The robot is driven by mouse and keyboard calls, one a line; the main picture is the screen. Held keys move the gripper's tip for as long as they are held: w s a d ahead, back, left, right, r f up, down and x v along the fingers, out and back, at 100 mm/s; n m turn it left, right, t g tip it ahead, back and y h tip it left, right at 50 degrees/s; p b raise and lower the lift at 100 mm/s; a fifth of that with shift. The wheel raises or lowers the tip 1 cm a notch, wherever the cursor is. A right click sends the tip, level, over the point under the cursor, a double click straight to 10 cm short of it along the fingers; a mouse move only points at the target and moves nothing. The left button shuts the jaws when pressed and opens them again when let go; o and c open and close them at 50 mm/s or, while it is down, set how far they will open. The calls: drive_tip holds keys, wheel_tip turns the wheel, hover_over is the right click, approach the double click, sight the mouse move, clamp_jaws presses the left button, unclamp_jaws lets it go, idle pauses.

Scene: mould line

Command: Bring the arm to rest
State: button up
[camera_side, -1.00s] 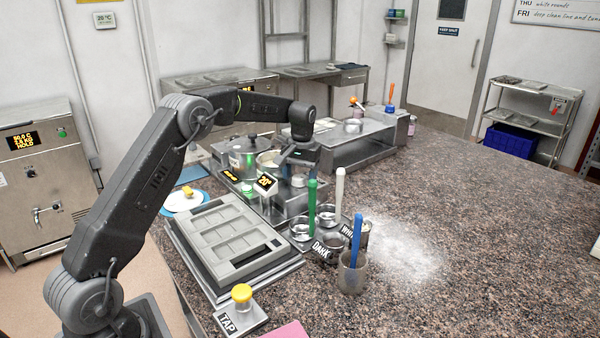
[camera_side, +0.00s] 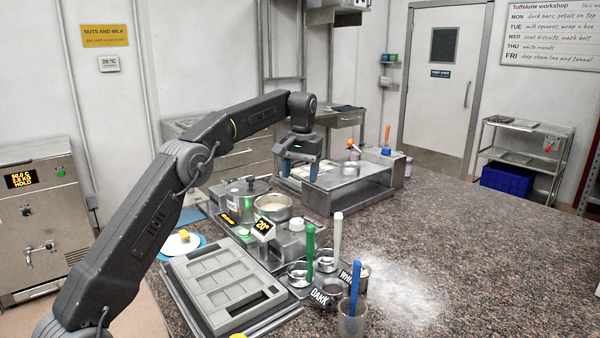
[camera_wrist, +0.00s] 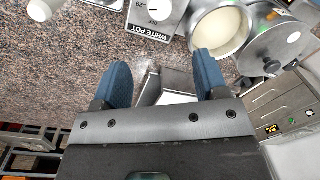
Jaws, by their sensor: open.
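My gripper (camera_side: 299,172) is raised above the far part of the counter, near the left end of the steel bench unit (camera_side: 352,190). In the wrist view my gripper (camera_wrist: 160,82) has its two blue fingers spread wide apart, with nothing held between them. My arm reaches across from the lower left, its forearm raised. The exact gap between the fingertips and the unit below cannot be told.
A lidded steel pot (camera_side: 238,199) and an open pot of pale liquid (camera_side: 272,207) stand nearer the camera. A grey mould (camera_side: 222,285), small bowls and upright spatulas (camera_side: 338,238) stand in front. The counter (camera_side: 480,265) is clear at right.

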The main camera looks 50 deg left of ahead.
idle(0.4)
drive_tip(key=s+d+r+m+t, duration=0.1)
drive_tip(key=s+d+r+m, duration=0.1)
drive_tip(key=s+d+r, duration=0.35)
drive_tip(key=s+d+r+m+t, duration=0.1)
drive_tip(key=s+d+r+t, duration=0.1)
drive_tip(key=s+d, duration=0.55)
drive_tip(key=s+d+f+m+t, duration=0.1)
drive_tip(key=s+d+f, duration=0.1)
drive_tip(key=s, duration=0.5)
drive_tip(key=s+d+f+m+t, duration=0.1)
drive_tip(key=s+d+f, duration=0.1)
drive_tip(key=s+f, duration=0.2)
drive_tip(key=s+d+f+m, duration=0.1)
drive_tip(key=s+f, duration=0.3)
drive_tip(key=s, duration=0.6)
drive_tip(key=shift+d+t+h, duration=0.3)
drive_tip(key=shift+d+t, duration=0.1)
drive_tip(key=shift+d, duration=0.5)
